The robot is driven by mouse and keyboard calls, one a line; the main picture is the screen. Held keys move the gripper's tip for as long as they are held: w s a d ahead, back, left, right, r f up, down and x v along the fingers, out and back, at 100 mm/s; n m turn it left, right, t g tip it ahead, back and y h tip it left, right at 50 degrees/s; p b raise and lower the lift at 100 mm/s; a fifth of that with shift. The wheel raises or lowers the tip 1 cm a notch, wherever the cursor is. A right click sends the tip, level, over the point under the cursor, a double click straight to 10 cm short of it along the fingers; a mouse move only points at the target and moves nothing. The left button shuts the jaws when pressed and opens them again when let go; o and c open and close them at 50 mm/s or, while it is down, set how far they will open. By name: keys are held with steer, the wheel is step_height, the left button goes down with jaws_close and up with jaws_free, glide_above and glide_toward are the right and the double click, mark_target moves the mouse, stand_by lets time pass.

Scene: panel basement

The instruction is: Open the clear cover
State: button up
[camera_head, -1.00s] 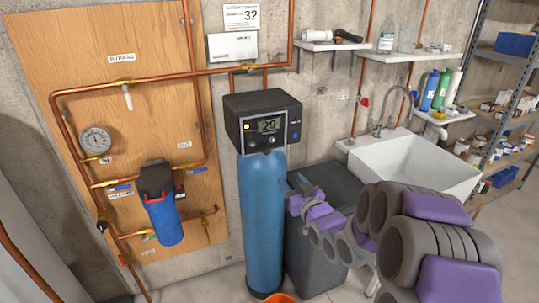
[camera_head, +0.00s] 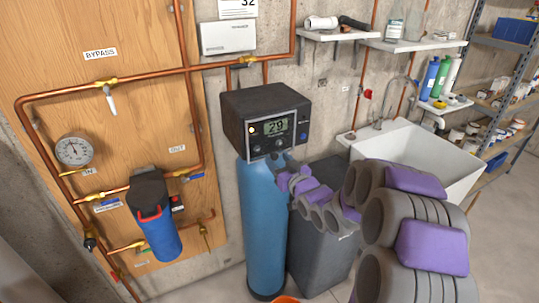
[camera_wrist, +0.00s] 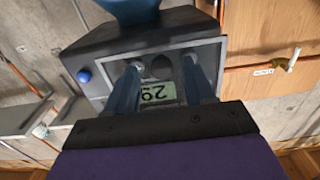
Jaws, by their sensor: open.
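The dark control head (camera_head: 240,104) sits on top of the blue tank (camera_head: 263,225), with a lit display (camera_head: 277,127) reading 29 on its front. A clear cover over this front panel cannot be made out for certain; a grey frame (camera_wrist: 216,55) edges the panel in the wrist view. My gripper (camera_wrist: 160,66) is open and empty, its two fingers in front of the panel on either side of a dark knob (camera_wrist: 161,67). In the head view my gripper (camera_head: 284,173) is at the lower right of the control head. Contact cannot be told.
A blue filter housing (camera_head: 157,218), pressure gauge (camera_head: 73,151) and copper pipes are on the wooden board at left. A dark bin (camera_head: 320,245) stands right of the tank. A white sink (camera_head: 425,158) and shelves are further right. An orange object (camera_head: 287,299) is at the floor edge.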

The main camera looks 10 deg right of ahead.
steer(key=shift+w+a, duration=0.3)
steer(key=shift+a, duration=0.1)
steer(key=shift+d, duration=0.4)
steer(key=shift+c, duration=1.4)
steer(key=shift+a+r, duration=0.1)
steer(key=shift+a, duration=0.15)
steer(key=c, duration=0.6)
steer(key=shift+d, duration=0.1)
jaws_close()
